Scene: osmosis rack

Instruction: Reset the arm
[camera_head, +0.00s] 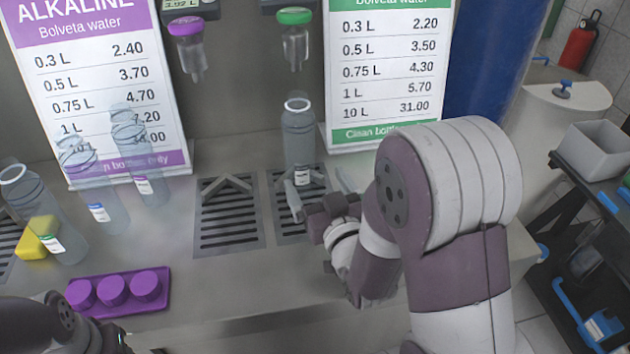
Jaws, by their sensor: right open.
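My right gripper (317,182) is open on the counter's right side. Its two pale fingers are apart and point toward a clear bottle (299,137), with nothing seen between them. The bottle stands upright on the right drain grate (283,222), below the green-capped nozzle (295,38), just beyond the fingertips. I cannot tell whether a finger touches it. Part of my left arm shows at the bottom left corner; its fingers are out of the picture.
Several clear bottles (100,200) stand at the left. A yellow object (38,238) and a purple tray (123,309) with three purple caps lie nearby. The left grate (228,226) under the purple nozzle (187,50) is empty. Price signs (388,70) stand behind.

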